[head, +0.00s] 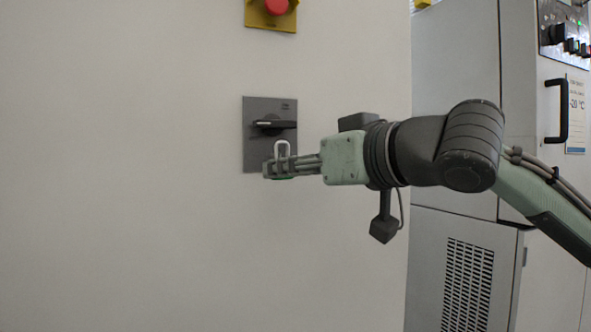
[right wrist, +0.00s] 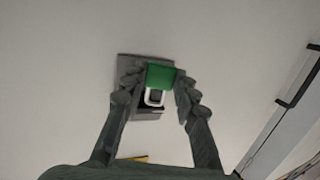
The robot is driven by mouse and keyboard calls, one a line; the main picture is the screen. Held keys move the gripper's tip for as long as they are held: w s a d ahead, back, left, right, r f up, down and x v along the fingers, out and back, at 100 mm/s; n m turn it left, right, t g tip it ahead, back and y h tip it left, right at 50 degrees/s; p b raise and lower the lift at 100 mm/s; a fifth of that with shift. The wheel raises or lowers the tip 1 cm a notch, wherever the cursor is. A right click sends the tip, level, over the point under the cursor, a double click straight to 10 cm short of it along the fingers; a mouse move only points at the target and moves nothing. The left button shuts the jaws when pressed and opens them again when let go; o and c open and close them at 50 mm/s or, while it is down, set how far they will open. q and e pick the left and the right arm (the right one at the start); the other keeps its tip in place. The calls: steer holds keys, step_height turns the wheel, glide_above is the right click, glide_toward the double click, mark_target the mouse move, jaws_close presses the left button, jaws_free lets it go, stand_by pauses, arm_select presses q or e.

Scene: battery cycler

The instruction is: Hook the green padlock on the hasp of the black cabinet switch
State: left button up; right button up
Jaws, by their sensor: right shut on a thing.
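The black cabinet switch (head: 270,110) is a dark grey plate with a black handle (head: 273,125), set on the pale cabinet wall. My right gripper (head: 270,170) comes in from the right and is shut on the green padlock. In the right wrist view the padlock's green body (right wrist: 160,76) sits between the fingers of the gripper (right wrist: 160,82). Its pale shackle (head: 282,149) points up just below the switch handle in the head view. The hasp is not clearly visible, and I cannot tell whether the shackle touches it. My left gripper is out of view.
A red emergency button on a yellow plate (head: 284,20) is above the switch. To the right stands a grey cabinet (head: 455,100) with a black door handle (head: 563,110) and a vent grille (head: 467,285). The wall left of the switch is bare.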

steer(key=shift+w+a, duration=0.25)
steer(key=shift+w, duration=0.55)
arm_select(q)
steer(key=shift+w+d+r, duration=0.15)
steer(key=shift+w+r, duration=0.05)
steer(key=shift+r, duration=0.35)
arm_select(e)
steer(key=shift+w+a+f, duration=0.15)
steer(key=shift+w+f, duration=0.15)
steer(key=shift+w, duration=0.2)
steer(key=shift+w+a+f, duration=0.15)
steer(key=shift+w+f, duration=0.15)
steer(key=shift+w, duration=0.2)
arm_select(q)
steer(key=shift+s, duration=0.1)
